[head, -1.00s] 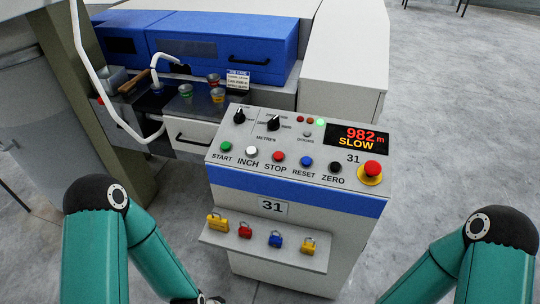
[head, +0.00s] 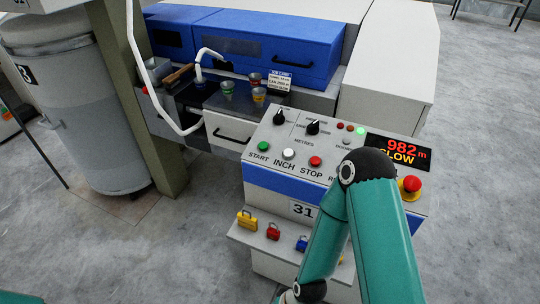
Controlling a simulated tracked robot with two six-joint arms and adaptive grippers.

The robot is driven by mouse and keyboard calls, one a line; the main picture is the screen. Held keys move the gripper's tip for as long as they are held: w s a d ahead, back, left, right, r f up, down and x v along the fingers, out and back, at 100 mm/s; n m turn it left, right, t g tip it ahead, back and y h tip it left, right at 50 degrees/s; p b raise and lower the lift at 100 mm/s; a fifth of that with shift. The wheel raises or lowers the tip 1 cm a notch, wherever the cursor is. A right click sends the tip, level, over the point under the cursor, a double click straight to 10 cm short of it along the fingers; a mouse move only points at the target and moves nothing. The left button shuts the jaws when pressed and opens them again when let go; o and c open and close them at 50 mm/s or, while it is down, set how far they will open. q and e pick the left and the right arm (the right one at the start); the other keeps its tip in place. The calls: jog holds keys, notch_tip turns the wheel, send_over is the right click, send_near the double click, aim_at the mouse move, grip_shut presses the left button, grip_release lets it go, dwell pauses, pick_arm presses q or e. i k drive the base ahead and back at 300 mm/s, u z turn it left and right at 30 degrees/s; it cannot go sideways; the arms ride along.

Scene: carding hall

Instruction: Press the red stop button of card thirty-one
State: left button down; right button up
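The control console of card thirty-one (head: 285,185) stands at the middle right, with a "31" plate on its front. Its red stop button (head: 315,161) sits above the word STOP, right of the white inch button (head: 289,153) and the green start button (head: 264,146). My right arm rises in front of the console and hides its reset and zero buttons. Neither gripper's fingers can be made out; a dark part of my arm shows at the bottom edge. Only a teal bit of my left arm shows at the bottom left corner.
A red mushroom button (head: 412,184) on a yellow base is at the panel's right. The display (head: 398,151) reads 982 m, SLOW. Coloured padlocks (head: 272,231) sit on the front shelf. A grey drum (head: 80,120) stands left beside a post. The floor at lower left is bare.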

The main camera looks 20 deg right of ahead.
aim_at(315, 161)
jog(key=u, duration=0.2)
jog(key=k, duration=1.35)
jog(key=z, duration=1.1)
jog(key=i, duration=0.9)
jog(key=z, duration=0.05)
